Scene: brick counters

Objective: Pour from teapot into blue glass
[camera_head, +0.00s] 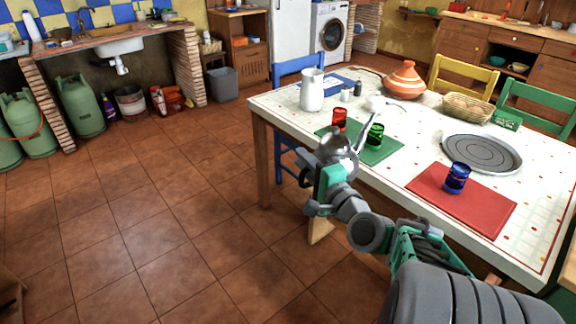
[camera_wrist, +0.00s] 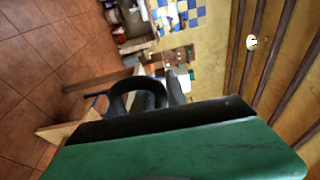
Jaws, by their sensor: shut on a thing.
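The silver metal teapot (camera_head: 338,148) is held up at the table's near left edge, its long spout rising toward the upper right. My gripper (camera_head: 326,177) is shut on the teapot, on its near side; the exact grip is hard to make out. In the wrist view, a dark curved handle (camera_wrist: 133,88) stands beyond the dark and green finger. The blue glass (camera_head: 457,178) stands upright on the red mat (camera_head: 480,207), to the right of the teapot and well apart from it.
The white table (camera_head: 410,122) also bears a red glass (camera_head: 339,119) and green glass (camera_head: 375,136) on a green mat (camera_head: 388,153), close behind the teapot. A round grey tray (camera_head: 482,153), wicker basket (camera_head: 467,108), white jug (camera_head: 312,91) and tagine (camera_head: 404,82) stand farther back. Tiled floor lies clear at left.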

